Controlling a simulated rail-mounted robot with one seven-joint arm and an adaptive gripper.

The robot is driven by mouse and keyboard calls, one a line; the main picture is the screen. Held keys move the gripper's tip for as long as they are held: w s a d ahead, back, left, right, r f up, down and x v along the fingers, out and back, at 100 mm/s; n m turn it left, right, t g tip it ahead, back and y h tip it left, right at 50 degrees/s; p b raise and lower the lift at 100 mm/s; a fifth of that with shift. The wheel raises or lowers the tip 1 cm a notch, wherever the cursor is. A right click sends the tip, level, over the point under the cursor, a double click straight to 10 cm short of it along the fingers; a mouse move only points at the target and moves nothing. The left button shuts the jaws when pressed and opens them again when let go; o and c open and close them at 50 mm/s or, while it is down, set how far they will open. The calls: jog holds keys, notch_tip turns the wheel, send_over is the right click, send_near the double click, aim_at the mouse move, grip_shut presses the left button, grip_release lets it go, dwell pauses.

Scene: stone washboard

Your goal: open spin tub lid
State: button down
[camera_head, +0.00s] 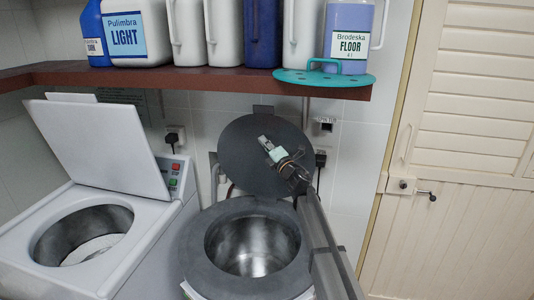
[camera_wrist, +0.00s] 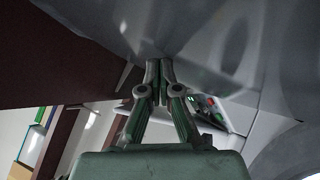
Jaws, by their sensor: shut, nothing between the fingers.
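The spin tub (camera_head: 204,262) is a round grey machine at the lower middle of the head view, with its shiny metal inside showing. Its dark grey round lid (camera_head: 238,148) stands raised, nearly upright, at the back of the tub. My gripper (camera_head: 264,141) is in front of the lid's face and covers part of it. In the wrist view my gripper (camera_wrist: 159,68) is shut and empty, its fingertips up against or very close to a smooth grey surface that looks like the lid (camera_wrist: 190,22). I cannot tell whether they touch.
A white washer (camera_head: 30,215) with its lid (camera_head: 100,140) up stands at left. A brown shelf (camera_head: 200,80) holds several bottles and a teal tray (camera_head: 350,79) above the tub. A cream door (camera_head: 460,220) is at right. Plugs and cables hang on the wall.

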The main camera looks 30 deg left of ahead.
jog(key=shift+w+a+r, duration=0.15)
jog(key=shift+w+a, duration=0.1)
jog(key=shift+w, duration=0.45)
